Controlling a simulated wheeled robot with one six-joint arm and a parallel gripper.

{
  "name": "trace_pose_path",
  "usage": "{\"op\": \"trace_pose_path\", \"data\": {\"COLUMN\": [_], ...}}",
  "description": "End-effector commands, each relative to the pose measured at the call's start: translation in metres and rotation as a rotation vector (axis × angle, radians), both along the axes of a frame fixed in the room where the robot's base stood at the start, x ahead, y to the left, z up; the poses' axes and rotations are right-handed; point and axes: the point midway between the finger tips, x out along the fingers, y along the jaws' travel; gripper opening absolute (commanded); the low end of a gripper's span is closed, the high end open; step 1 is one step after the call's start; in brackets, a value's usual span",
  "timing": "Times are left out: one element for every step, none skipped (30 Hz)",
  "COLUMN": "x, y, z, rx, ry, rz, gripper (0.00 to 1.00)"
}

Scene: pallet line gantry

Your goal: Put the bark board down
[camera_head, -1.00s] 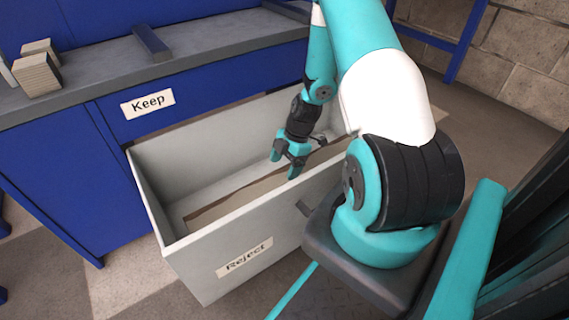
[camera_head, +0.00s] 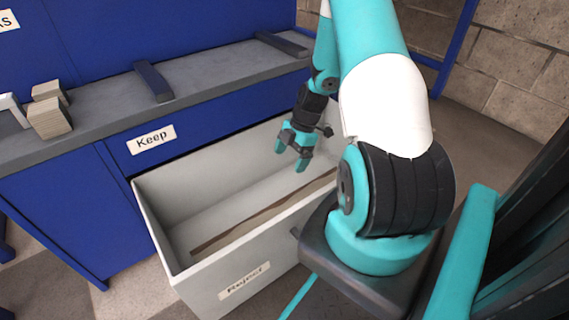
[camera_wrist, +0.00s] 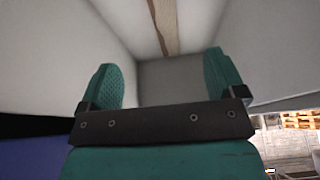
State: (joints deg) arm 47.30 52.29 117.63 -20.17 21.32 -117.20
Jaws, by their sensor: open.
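The bark board (camera_head: 262,217) is a long, narrow brown plank lying inside the grey bin labelled Reject (camera_head: 160,222), along its front wall. In the wrist view the board (camera_wrist: 165,22) shows at the top, beyond the fingertips and apart from them. My gripper (camera_head: 291,160) is open and empty, above the bin's right part. In the wrist view its two teal fingers (camera_wrist: 163,82) stand apart with nothing between them. The board's right end is hidden behind the bin's front wall and my arm.
A blue bench with a grey top (camera_head: 205,88) stands behind the bin, with a Keep label (camera_head: 151,139) on its front. Small wooden blocks (camera_head: 50,115) and dark bars (camera_head: 152,81) lie on the top. A stone wall (camera_head: 505,65) is at the right.

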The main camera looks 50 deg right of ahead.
Motion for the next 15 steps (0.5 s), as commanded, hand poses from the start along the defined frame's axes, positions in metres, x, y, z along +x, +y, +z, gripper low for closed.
{"op": "trace_pose_path", "data": {"x": [0.000, -0.001, -0.001, -0.001, -0.001, -0.001, -0.001, 0.000, 0.004, 0.007, 0.012, 0.020, 0.026, 0.033, 0.039], "y": [-0.002, -0.003, -0.004, -0.004, -0.004, -0.005, -0.004, -0.003, 0.001, 0.006, 0.012, 0.025, 0.038, 0.052, 0.076], "z": [0.007, 0.009, 0.010, 0.011, 0.012, 0.012, 0.012, 0.014, 0.019, 0.025, 0.033, 0.048, 0.062, 0.077, 0.099], "rx": [0.000, 0.000, 0.000, 0.000, 0.000, 0.000, 0.000, -0.001, -0.002, -0.003, -0.004, -0.007, -0.007, -0.009, -0.010], "ry": [-0.001, 0.000, 0.001, 0.001, 0.001, 0.001, 0.001, 0.002, 0.004, 0.009, 0.014, 0.024, 0.036, 0.047, 0.066], "rz": [0.000, 0.000, 0.001, 0.001, 0.001, 0.001, 0.000, -0.001, -0.006, -0.012, -0.021, -0.037, -0.054, -0.076, -0.107], "gripper": [0.89, 0.89, 0.89, 0.89, 0.89, 0.89, 0.89, 0.89, 0.89, 0.89, 0.89, 0.89, 0.89, 0.89, 0.89]}}
